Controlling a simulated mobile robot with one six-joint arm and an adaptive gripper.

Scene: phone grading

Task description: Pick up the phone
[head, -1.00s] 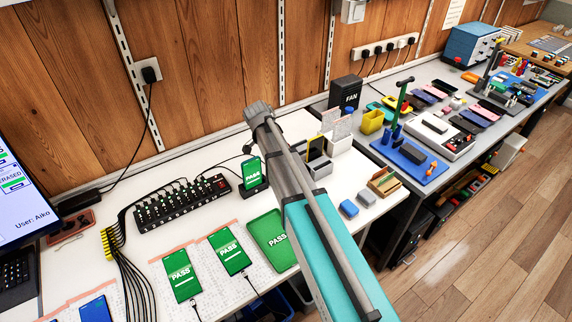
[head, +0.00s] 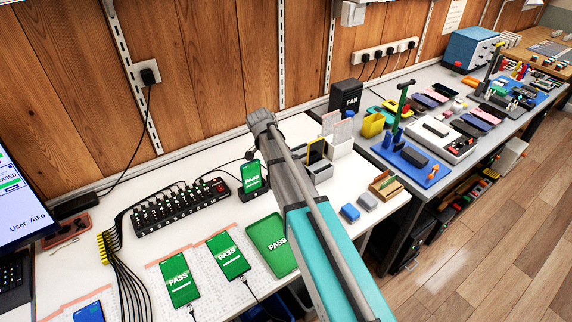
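Several phones lie on the white bench. Two of them, a left phone (head: 179,279) and a right phone (head: 227,256), show green PASS screens and have cables at their lower ends. Another green PASS phone (head: 251,176) stands upright in a dark stand. A blue-screened phone (head: 90,312) is cut off by the bottom edge. Which phone the task means cannot be told. My arm reaches over the bench, but its gripper is not visible.
A black multi-port hub (head: 180,206) with a bundle of black cables stands behind the phones. A monitor (head: 18,205) is at the left. A second bench (head: 440,190) beyond is crowded.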

